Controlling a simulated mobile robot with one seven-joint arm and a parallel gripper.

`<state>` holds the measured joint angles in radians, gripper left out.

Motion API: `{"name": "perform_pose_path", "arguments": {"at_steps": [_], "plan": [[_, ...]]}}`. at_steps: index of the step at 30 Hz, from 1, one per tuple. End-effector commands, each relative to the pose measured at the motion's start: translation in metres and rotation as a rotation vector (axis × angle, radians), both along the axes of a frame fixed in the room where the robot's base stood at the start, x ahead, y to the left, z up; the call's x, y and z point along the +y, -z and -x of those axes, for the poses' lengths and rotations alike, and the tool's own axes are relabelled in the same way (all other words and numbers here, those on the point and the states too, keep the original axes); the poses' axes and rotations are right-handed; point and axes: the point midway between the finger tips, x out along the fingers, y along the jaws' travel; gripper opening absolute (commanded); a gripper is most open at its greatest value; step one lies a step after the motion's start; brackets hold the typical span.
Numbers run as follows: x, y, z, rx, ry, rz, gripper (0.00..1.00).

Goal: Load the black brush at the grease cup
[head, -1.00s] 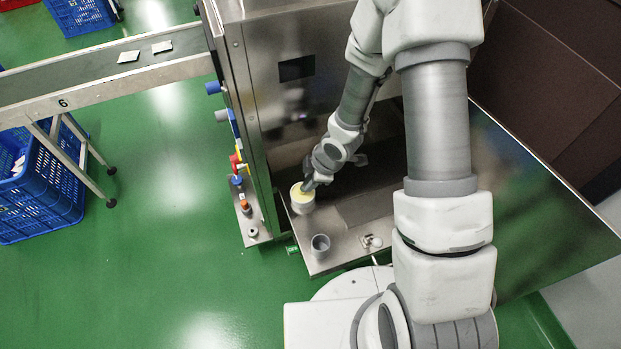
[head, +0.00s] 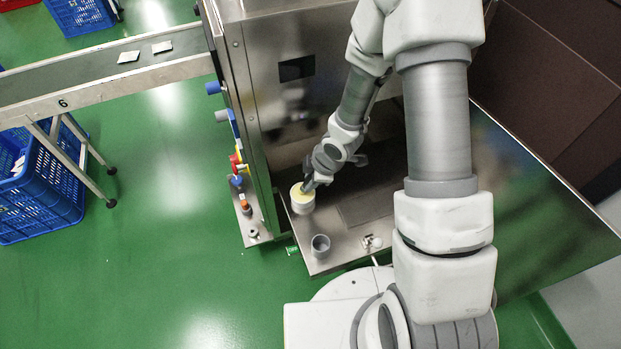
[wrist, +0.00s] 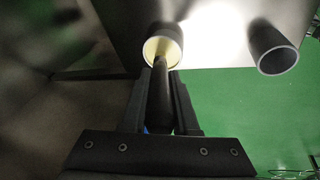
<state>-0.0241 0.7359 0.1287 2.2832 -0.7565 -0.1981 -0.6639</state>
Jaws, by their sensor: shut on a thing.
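The grease cup (head: 303,201) is a pale cup with yellow grease inside, standing on the steel shelf at the front of the machine. It also shows in the wrist view (wrist: 163,46). My gripper (head: 311,182) is right at the cup. In the wrist view my gripper (wrist: 160,88) is shut on the black brush (wrist: 161,98), a dark rod between the two fingers. The brush's far end reaches over the cup's rim into the yellow grease. The tip is hard to make out, so I cannot tell how deep it sits.
A grey empty-looking cup (head: 320,245) stands on the same steel shelf (head: 335,262), nearer my base. A small fitting (head: 372,242) is at its right. A conveyor (head: 110,62) with two teabag packets and a blue crate (head: 45,190) are at the left. Green floor lies open between.

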Motion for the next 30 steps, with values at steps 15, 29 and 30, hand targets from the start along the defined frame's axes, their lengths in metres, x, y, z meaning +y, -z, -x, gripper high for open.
{"name": "perform_pose_path", "arguments": {"at_steps": [15, 29, 30], "plan": [[0.000, -0.043, 0.000, 0.001, 0.000, 0.000, 0.00], [0.000, -0.070, 0.000, 0.000, 0.001, 0.000, 0.00], [0.000, -0.069, 0.000, 0.000, 0.001, 0.000, 0.00]]}}
